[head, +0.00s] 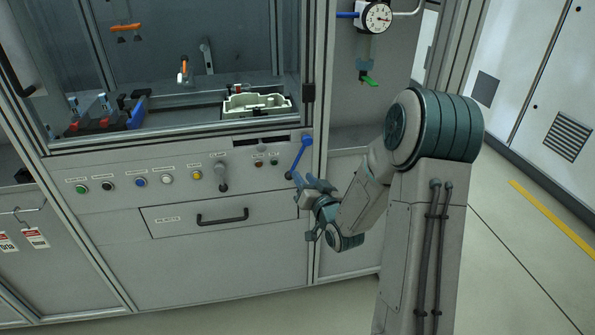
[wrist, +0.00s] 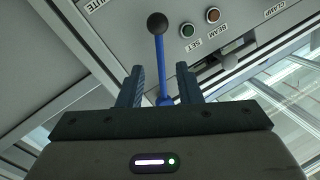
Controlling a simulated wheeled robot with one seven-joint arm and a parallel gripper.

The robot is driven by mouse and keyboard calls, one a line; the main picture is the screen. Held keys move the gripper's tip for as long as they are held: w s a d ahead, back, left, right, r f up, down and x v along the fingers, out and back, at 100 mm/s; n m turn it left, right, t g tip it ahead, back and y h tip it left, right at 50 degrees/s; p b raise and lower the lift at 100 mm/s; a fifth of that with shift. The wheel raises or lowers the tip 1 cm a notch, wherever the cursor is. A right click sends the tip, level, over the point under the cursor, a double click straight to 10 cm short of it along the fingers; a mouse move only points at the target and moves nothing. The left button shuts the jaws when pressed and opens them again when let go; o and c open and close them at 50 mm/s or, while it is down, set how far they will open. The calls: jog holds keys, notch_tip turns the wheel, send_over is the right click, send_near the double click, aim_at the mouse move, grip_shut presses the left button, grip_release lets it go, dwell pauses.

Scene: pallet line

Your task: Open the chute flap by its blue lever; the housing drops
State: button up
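The blue lever (head: 301,154) is on the right end of the grey control panel, beside the cabinet's corner post. In the wrist view the lever (wrist: 160,68) has a blue shaft and a black ball end. My gripper (head: 309,183) is just below the lever in the head view. In the wrist view my gripper (wrist: 160,86) is open, its two fingers on either side of the shaft with a gap at each side. A pale green housing (head: 257,111) sits inside the cabinet, behind the panel. I cannot make out the chute flap itself.
Coloured buttons (head: 140,182) and a grey lever (head: 222,178) line the panel left of the blue lever. A drawer with a black handle (head: 222,218) is below. A dial gauge (head: 377,17) hangs at upper right. The floor (head: 500,270) at right is clear.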

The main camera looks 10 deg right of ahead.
aim_at(295, 166)
jog(key=x, duration=0.5)
jog(key=shift+w+a, duration=0.1)
jog(key=shift+w, duration=0.2)
grip_shut()
